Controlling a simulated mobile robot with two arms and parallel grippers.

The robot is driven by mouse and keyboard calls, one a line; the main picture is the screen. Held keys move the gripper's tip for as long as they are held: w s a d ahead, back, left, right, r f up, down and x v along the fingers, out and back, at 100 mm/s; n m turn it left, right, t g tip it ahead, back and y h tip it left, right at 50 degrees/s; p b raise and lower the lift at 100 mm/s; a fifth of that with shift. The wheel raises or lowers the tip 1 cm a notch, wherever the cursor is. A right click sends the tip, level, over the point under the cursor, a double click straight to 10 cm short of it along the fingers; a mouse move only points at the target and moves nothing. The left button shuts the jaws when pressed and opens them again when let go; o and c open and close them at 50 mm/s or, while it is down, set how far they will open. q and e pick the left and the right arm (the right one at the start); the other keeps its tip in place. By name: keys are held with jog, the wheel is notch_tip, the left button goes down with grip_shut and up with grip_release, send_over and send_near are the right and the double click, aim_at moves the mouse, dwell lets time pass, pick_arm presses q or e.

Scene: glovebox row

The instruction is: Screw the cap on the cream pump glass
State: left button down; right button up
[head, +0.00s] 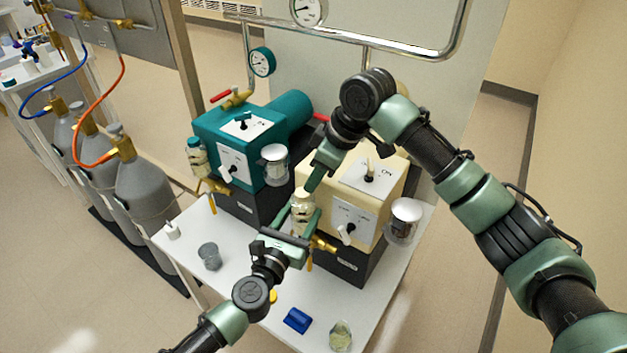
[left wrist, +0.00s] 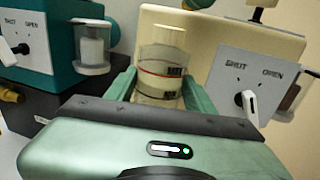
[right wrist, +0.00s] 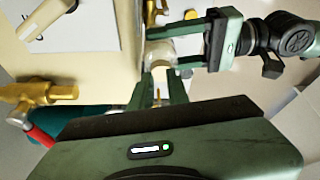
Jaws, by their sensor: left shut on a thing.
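The cream pump (head: 350,200) stands on the white table. Its clear glass (head: 303,214) is upright at the pump's front left side, with a pale cream top that looks like the cap (head: 301,194). My left gripper (head: 296,222) is shut on the glass; the left wrist view shows its fingers on both sides of the glass (left wrist: 160,78), which has red and dark marks. My right gripper (head: 313,183) is just above the top. In the right wrist view its fingers (right wrist: 159,77) are spread around the top end. I cannot tell whether they touch the cap or how it is seated.
The teal pump (head: 235,140) stands behind to the left. On the table are a grey beaker (head: 209,256), a small white bottle (head: 172,230), a blue block (head: 297,320), and a glass jar (head: 340,336). Grey gas cylinders (head: 145,195) stand left.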

aim_at(303, 192)
jog(key=shift+s, duration=0.1)
dwell(0.4)
jog(key=shift+v, duration=2.05)
jog(key=o, duration=0.7)
jog(key=shift+a, duration=0.15)
jog(key=shift+o, duration=0.2)
jog(key=a+n, duration=0.1)
jog(key=n, duration=0.2)
jog(key=a+n+g+h, duration=0.1)
jog(key=n, duration=0.3)
jog(key=w+a+n+h, duration=0.1)
jog(key=n, duration=0.2)
jog(key=shift+a+f+n+g, duration=0.15)
jog(key=shift+f+n+g, duration=0.15)
jog(key=shift+n, duration=0.1)
jog(key=n, duration=0.3)
jog(key=shift+w+a+r+n+h, duration=0.15)
jog(key=shift+w+a+n+h, duration=0.1)
jog(key=shift+n+h, duration=0.15)
jog(key=n, duration=0.3)
jog(key=r+n+h, duration=0.1)
jog(key=n, duration=0.1)
jog(key=shift+w+a+n, duration=0.1)
jog(key=shift+w+n, duration=0.15)
jog(key=shift+n, duration=0.15)
jog(key=shift+f, duration=0.2)
jog(key=shift+f, duration=3.9)
